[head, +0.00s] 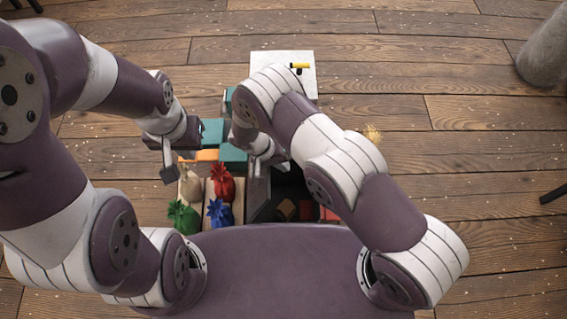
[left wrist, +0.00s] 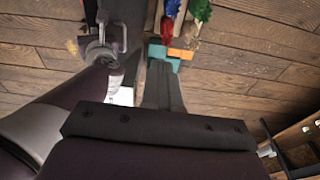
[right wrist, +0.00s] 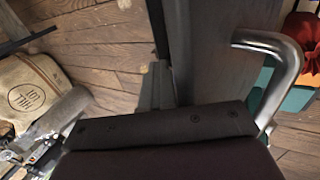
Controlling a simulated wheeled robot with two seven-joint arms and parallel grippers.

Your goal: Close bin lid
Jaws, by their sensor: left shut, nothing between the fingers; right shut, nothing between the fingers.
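The bin (head: 290,187) is a dark open box in front of my base in the head view, partly hidden behind my right arm. Its grey lid (head: 258,190) appears to stand upright along the bin's left side. In the right wrist view the lid (right wrist: 205,60) fills the upper middle, with a curved metal handle (right wrist: 292,65) on it. My right gripper (right wrist: 160,88) is shut and empty, close beside the lid's face; I cannot tell whether it touches. My left gripper (head: 170,172) is shut and empty, left of the bin, above the floor near teal boxes.
A white-topped stand (head: 300,75) is behind. Wooden floor on the right is mostly clear.

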